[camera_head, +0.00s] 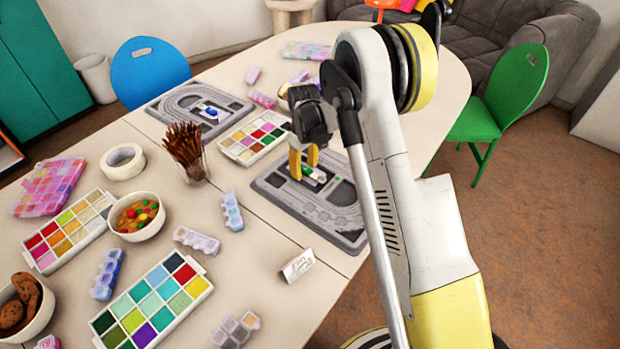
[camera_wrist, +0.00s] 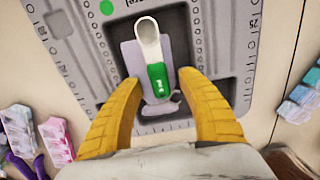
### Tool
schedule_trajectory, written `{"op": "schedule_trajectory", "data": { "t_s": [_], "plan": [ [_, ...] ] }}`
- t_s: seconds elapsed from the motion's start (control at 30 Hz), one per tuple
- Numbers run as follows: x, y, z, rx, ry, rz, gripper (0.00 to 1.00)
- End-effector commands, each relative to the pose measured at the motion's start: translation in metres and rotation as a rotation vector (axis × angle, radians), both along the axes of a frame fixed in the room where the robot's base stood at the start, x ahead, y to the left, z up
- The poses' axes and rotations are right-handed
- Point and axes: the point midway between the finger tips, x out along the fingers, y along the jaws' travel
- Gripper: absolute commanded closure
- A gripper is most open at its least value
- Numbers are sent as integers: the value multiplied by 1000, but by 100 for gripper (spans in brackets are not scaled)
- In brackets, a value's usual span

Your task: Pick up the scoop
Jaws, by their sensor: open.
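The scoop (camera_wrist: 156,77) has a green handle and a white open end. It lies on a light grey patch of the grey bead board (camera_wrist: 270,25) in the wrist view. In the head view the green of the scoop (camera_head: 307,170) shows just past my fingers on the nearer bead board (camera_head: 335,220). My gripper (camera_wrist: 163,115) is open, with its two yellow fingers on either side of the green handle and apart from it. In the head view my gripper (camera_head: 304,160) hangs low over the board, and its wrist hides part of the board behind it.
A second bead board (camera_head: 165,108) lies farther left. A brush cup (camera_head: 190,155), a paint palette (camera_head: 255,137), bead boxes (camera_head: 232,211) and a small card (camera_head: 298,265) stand around on the white table. Chairs stand beyond its edges.

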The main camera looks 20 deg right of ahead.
Motion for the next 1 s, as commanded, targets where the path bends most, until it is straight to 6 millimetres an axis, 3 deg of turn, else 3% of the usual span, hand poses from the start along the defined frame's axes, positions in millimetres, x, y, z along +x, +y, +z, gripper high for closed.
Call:
{"op": "schedule_trajectory", "data": {
  "t_s": [0.23, 0.4, 0.77, 1.0],
  "plan": [
    [0, 0, -3, 0, 0, 0, 54],
    [0, 0, -3, 0, 0, 0, 98],
    [0, 0, -3, 0, 0, 0, 99],
    [-1, 0, 16, 0, 0, 0, 99]
  ]
}}
